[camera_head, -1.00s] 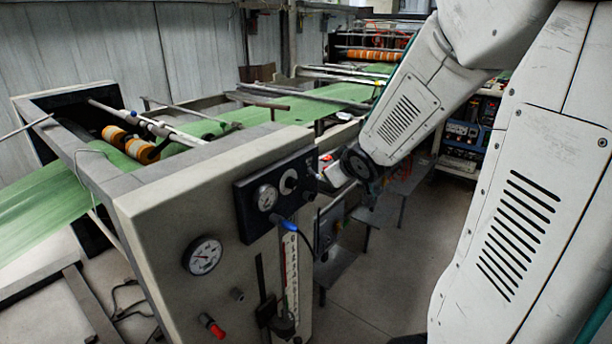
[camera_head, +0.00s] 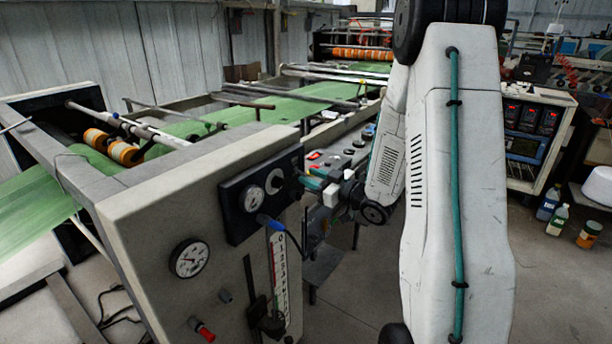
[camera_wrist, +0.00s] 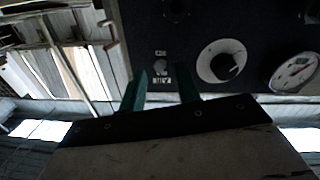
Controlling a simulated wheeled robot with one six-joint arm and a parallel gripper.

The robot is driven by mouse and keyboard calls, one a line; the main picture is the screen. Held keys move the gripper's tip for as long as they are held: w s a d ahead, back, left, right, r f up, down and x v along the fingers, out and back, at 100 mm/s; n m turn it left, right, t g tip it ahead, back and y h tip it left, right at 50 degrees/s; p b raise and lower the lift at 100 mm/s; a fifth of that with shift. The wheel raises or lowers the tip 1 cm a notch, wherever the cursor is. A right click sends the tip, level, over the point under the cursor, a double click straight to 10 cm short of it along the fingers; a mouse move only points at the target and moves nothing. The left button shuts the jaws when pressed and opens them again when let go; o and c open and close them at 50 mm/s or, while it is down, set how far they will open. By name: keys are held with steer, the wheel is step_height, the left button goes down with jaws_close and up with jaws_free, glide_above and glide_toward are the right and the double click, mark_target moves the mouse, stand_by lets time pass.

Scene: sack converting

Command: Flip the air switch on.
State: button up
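The air switch (camera_wrist: 159,66) is a small pale toggle on the black panel (camera_wrist: 205,20), seen in the wrist view with tiny lettering above and below it. Its lever position is too small to tell. My gripper (camera_wrist: 163,84) has two green fingers spread apart, one to each side of the switch in the picture, with nothing between them. Whether they touch the panel cannot be told. In the head view my gripper (camera_head: 314,184) is at the right end of the black panel (camera_head: 233,212), and the switch is hidden there.
In the head view, a larger gauge (camera_head: 189,258), a blue-tipped hose (camera_head: 268,222) and a red-ended fitting (camera_head: 202,330) are on the grey cabinet (camera_head: 130,232).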

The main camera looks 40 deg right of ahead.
mark_target(299, 169)
steer(key=x, duration=0.2)
steer(key=shift+w+a, duration=0.1)
steer(key=shift+w, duration=0.2)
jaws_close()
steer(key=shift+w+r+n+g+h, duration=0.1)
steer(key=shift+r+g+h, duration=0.35)
steer(key=shift+g, duration=0.9)
steer(key=shift+w+r+n+g+h, duration=0.1)
steer(key=shift+r+g+h, duration=0.4)
steer(key=shift+g, duration=0.9)
steer(key=shift+w+r+n+g+h, duration=0.1)
steer(key=shift+r+g+h, duration=0.35)
steer(key=shift+g, duration=0.9)
